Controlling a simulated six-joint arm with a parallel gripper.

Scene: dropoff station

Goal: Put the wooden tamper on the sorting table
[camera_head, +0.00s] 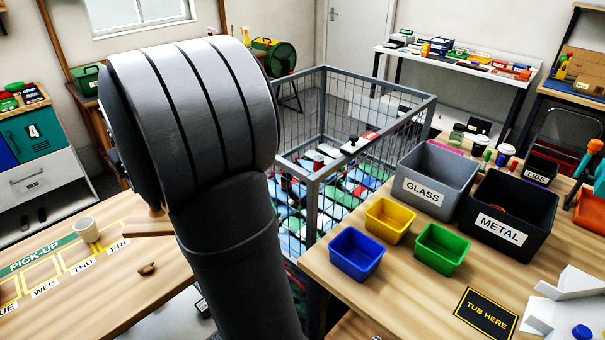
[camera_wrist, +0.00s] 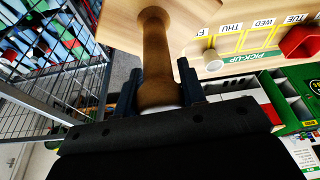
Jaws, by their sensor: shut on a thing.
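The wooden tamper has a brown turned handle (camera_wrist: 154,50) and a broad pale wooden base. In the wrist view its handle stands between the two dark fingers of my gripper (camera_wrist: 157,88), which is shut on it. The base spreads at the top of that view, away from the gripper. In the head view a pale wooden part of the tamper (camera_head: 148,226) shows beside my arm, over the pick-up counter; my arm hides the rest and the gripper. The sorting table (camera_head: 385,290), with a pale wood top, stands at the right.
The sorting table bears a grey GLASS bin (camera_head: 440,176), a black METAL bin (camera_head: 510,214), and yellow (camera_head: 389,220), blue (camera_head: 355,253) and green (camera_head: 441,248) tubs. Bare wood shows at its front. A tall wire cage (camera_head: 372,122) stands between the tables. A cup (camera_head: 86,230) stands on the pick-up counter (camera_head: 110,300).

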